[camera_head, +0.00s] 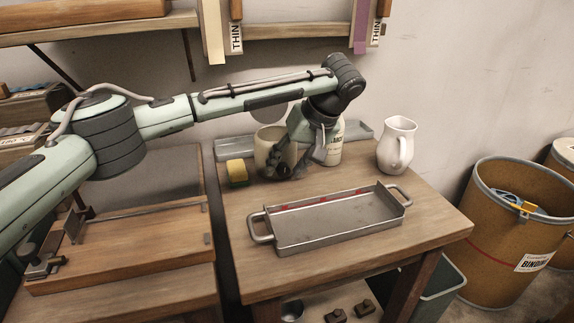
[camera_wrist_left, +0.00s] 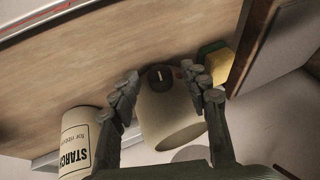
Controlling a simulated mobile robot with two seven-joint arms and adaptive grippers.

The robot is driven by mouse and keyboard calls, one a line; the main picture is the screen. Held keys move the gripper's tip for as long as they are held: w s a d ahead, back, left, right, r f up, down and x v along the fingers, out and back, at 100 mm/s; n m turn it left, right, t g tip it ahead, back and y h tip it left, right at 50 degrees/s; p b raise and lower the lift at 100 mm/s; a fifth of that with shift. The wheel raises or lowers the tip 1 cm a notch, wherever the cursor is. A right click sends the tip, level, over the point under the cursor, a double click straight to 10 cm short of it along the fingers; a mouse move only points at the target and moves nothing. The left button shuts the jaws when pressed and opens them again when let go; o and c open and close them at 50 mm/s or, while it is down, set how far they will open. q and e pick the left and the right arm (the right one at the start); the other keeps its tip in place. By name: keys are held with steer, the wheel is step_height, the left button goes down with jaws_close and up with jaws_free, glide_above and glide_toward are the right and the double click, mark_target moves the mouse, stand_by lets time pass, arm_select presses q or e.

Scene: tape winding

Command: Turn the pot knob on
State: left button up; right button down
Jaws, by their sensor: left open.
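The pot (camera_head: 266,141) is a cream cylinder near the back of the right-hand table. In the left wrist view the pot (camera_wrist_left: 170,112) shows between my fingers, with a dark round knob (camera_wrist_left: 159,78) low on its side and a small reddish spot beside the knob. My left gripper (camera_head: 287,173) is open in front of the pot, with its fingers partly covering the pot's front. In the left wrist view my left gripper (camera_wrist_left: 165,86) has one finger on each side of the knob; I cannot tell whether they touch. My right gripper is not in view.
A yellow-green sponge (camera_head: 237,173) lies left of the pot. A starch container (camera_head: 334,146) stands to its right, and a white pitcher (camera_head: 396,146) stands farther right. A metal tray with two handles (camera_head: 335,228) lies in front. Brown bins (camera_head: 512,236) stand at the right.

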arm_select(q)
steer(key=v, duration=1.2)
